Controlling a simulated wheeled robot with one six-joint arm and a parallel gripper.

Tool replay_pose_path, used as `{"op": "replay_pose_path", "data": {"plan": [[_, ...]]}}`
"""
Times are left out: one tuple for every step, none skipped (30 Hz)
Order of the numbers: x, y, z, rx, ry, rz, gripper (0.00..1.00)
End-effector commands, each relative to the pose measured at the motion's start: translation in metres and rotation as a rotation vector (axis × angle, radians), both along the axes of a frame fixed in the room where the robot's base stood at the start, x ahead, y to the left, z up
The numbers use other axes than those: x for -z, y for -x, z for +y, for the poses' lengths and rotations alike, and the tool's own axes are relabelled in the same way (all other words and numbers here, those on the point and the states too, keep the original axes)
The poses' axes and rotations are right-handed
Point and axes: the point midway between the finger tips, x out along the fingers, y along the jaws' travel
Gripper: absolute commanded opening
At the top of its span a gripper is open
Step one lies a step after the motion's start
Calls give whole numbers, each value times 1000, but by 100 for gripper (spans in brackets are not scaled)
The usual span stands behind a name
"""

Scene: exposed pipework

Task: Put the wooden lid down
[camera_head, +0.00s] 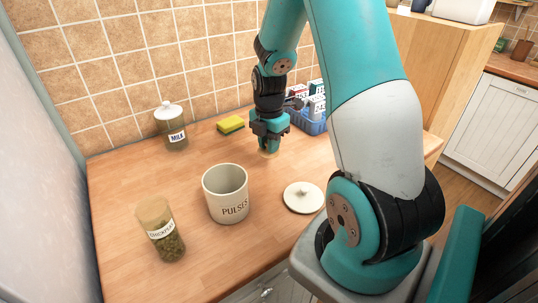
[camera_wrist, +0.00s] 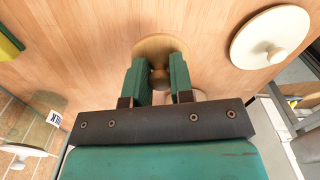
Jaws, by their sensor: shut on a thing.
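The wooden lid (camera_wrist: 150,45) is a round tan disc with a darker knob. My gripper (camera_wrist: 159,80) is shut on the knob, one green finger on each side. In the head view my gripper (camera_head: 269,138) points down over the back middle of the counter, right of the sponge. The lid (camera_head: 268,154) shows as a small tan patch under the fingers, at or very near the counter top. I cannot tell if it touches. Most of it is hidden there by my gripper.
A PULSES canister (camera_head: 226,195) stands open, with a cream lid (camera_head: 303,197) lying to its right. A chickpeas jar (camera_head: 160,232) is front left. A MILK jar (camera_head: 172,130), a yellow sponge (camera_head: 230,125) and a blue basket (camera_head: 311,122) are behind. Bare counter lies between.

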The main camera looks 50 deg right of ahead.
Motion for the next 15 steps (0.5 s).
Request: {"op": "replay_pose_path", "data": {"plan": [[5,0,0,1,-1,2,0],[7,0,0,1,-1,1,0],[9,0,0,1,0,0,0],[12,0,0,1,-1,1,0],[16,1,0,1,-2,3,0],[22,1,0,1,-2,3,0],[27,1,0,1,-2,4,0],[32,1,0,1,-2,4,0],[37,1,0,2,-2,4,0],[40,1,0,2,-1,3,0],[43,1,-1,2,-1,1,0],[46,0,-1,2,0,1,0],[47,0,-1,2,0,0,0],[47,0,-1,2,0,0,0],[47,0,-1,2,1,-1,0]]}}
